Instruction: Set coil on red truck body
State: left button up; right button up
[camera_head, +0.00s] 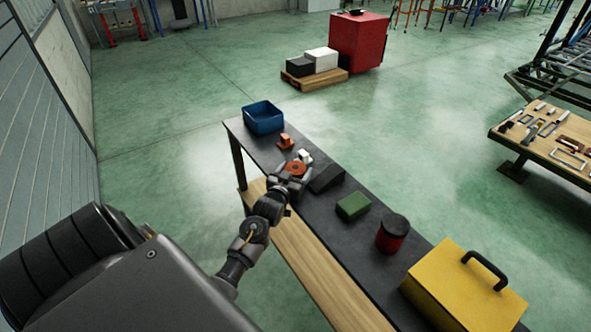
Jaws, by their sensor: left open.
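My left gripper (298,173) reaches over the dark bench (320,215) from its near side and is open. A small round orange-red piece that looks like the coil (297,168) shows at its fingers; I cannot tell whether they touch it. A small orange-red block with a raised part (286,142), perhaps the red truck body, stands on the bench beyond the gripper. A small white piece (304,156) is right beside the fingers. My right gripper is not in view.
A blue bin (263,117) stands at the bench's far end. A dark wedge-like box (327,178), a green box (352,206), a red can with black lid (392,234) and a yellow toolbox (462,292) line the bench toward the near right.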

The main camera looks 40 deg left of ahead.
pick_arm(q)
jog(key=shift+w, duration=0.1)
jog(key=c, duration=0.9)
jog(key=shift+c, duration=0.2)
